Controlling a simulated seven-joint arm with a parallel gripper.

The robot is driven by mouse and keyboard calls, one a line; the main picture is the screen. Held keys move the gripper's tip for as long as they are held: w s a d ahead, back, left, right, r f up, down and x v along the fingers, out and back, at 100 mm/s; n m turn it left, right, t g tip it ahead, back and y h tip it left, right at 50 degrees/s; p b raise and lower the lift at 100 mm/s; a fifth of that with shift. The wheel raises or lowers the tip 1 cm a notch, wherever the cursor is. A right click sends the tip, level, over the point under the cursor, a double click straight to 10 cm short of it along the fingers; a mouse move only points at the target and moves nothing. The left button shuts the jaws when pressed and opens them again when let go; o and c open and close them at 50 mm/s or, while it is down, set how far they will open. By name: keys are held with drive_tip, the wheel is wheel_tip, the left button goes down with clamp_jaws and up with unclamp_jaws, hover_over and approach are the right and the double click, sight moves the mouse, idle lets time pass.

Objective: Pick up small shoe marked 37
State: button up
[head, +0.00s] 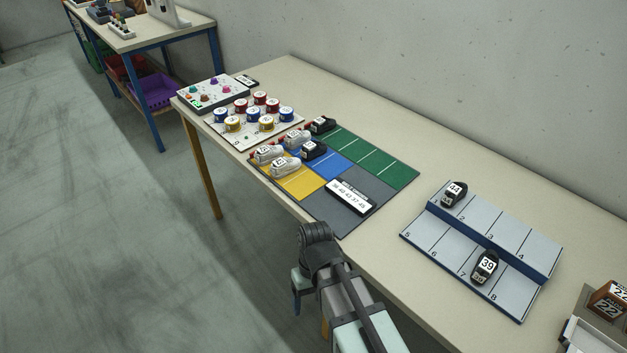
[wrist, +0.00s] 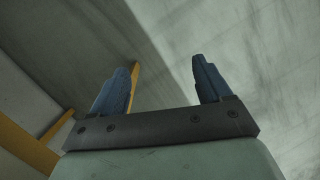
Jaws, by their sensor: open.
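Several small shoes stand in a cluster on the coloured mat (head: 374,194): white-grey ones (head: 285,166) at the near left and black ones (head: 313,151) further right. Their number labels are too small to read surely, so I cannot tell which one is marked 37. My gripper (wrist: 160,78) is open and empty in the wrist view, its two blue fingers apart over floor and a table leg. In the head view my arm hangs at the table's front edge, right of and nearer than the shoes; no shoe is near the fingers.
A sign with a row of numbers (head: 350,196) lies on the mat. Coloured round tins (head: 266,123) stand left of the shoes. A stepped rack (head: 487,238) at right holds black shoes marked 44 (head: 453,194) and 39 (head: 485,267). Bare tabletop lies between mat and rack.

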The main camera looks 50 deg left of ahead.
drive_tip(key=w+a+r+m+t+y, duration=0.1)
drive_tip(key=w+a+r+y, duration=0.15)
drive_tip(key=r, duration=0.25)
drive_tip(key=w+a+r+m+t+y, duration=0.1)
drive_tip(key=w+a+r+t, duration=0.15)
drive_tip(key=r, duration=0.35)
drive_tip(key=n+t+h, duration=0.1)
drive_tip(key=n+t, duration=0.3)
drive_tip(key=n, duration=2)
approach(313, 143)
drive_tip(key=shift+g, duration=0.25)
drive_tip(key=x, duration=0.2)
drive_tip(key=w+x, duration=0.1)
drive_tip(key=x, duration=0.2)
drive_tip(key=shift+w+a, duration=0.1)
drive_tip(key=shift+w, duration=0.05)
drive_tip(key=shift+s+x, duration=0.15)
drive_tip(key=shift+x, duration=1.15)
drive_tip(key=shift+s+x, duration=0.15)
drive_tip(key=shift+x, duration=1.2)
drive_tip(key=shift+c, duration=0.2)
drive_tip(key=c, duration=1.1)
